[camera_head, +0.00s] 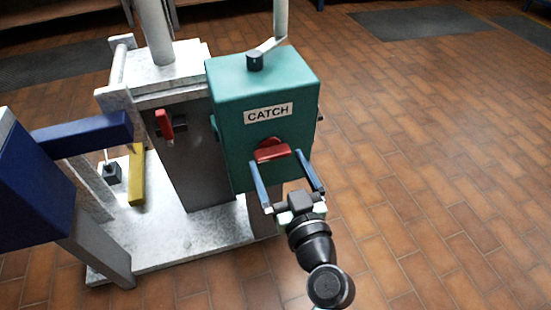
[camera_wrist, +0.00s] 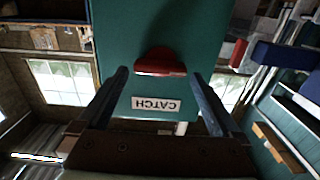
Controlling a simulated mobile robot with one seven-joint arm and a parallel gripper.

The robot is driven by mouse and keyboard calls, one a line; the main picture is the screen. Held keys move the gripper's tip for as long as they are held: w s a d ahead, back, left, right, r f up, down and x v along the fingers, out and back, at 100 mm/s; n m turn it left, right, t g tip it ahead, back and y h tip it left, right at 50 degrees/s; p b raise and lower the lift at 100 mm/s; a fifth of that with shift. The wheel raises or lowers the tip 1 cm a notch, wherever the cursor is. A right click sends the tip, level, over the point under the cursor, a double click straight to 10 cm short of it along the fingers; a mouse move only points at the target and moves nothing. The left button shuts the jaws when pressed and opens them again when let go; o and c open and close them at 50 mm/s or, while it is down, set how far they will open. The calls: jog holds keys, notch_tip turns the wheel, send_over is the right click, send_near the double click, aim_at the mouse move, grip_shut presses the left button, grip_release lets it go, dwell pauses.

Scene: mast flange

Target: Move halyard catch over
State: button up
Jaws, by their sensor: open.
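The halyard catch is a red knob with a flat bar handle (camera_head: 272,151) on the front of a teal box (camera_head: 232,142) labelled CATCH (camera_head: 268,113). The bar lies roughly level, tilted slightly in the head view. In the wrist view the red catch (camera_wrist: 160,64) shows between the fingers, with the label upside down below it. My gripper (camera_head: 286,172) is open, its two blue fingers pointing at the box, one on either side of the catch and a little below it. I see no contact with the catch; the exact gap to the box is unclear.
Left of the box stand a grey post with a small red lever (camera_head: 164,124), a yellow bar (camera_head: 137,175) and a dark blue beam (camera_head: 83,134). All sit around a pale base plate (camera_head: 180,252). The tiled floor (camera_head: 430,170) to the right is clear.

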aim_at(272, 152)
jog(key=shift+x, duration=1.15)
jog(key=c, duration=1.1)
